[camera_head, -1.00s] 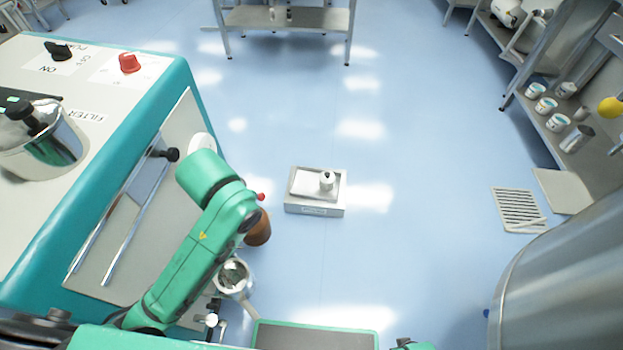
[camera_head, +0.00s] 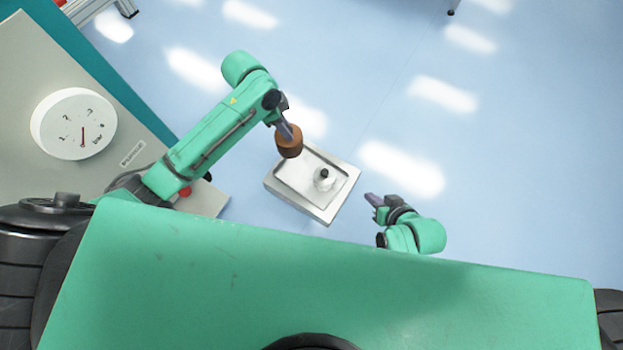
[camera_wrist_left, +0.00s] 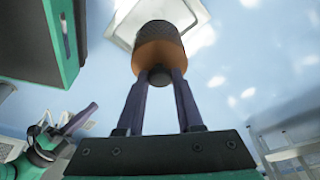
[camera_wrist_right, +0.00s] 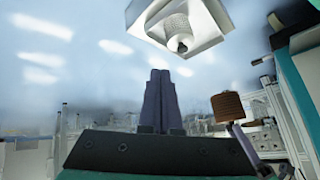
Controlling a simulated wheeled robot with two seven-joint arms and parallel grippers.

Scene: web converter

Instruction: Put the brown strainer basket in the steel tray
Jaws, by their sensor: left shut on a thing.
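My left gripper (camera_head: 283,128) is shut on the brown strainer basket (camera_head: 288,143), a short cylinder. In the left wrist view the fingers (camera_wrist_left: 159,82) grip its dark knob. The basket hangs over or near the left upper rim of the steel tray (camera_head: 296,171) in the head view; its height above the tray is unclear. In the right wrist view the basket (camera_wrist_right: 228,106) hangs in the air, apart from the tray (camera_wrist_right: 212,35). My right gripper (camera_head: 372,200) is empty to the right of the tray, and its fingers (camera_wrist_right: 160,75) are together.
A pale cylinder with a dark knob (camera_head: 324,176) stands in the right part of the tray; it looks perforated in the right wrist view (camera_wrist_right: 176,28). A machine with a dial (camera_head: 80,123) is at the left. The floor beyond the tray is clear.

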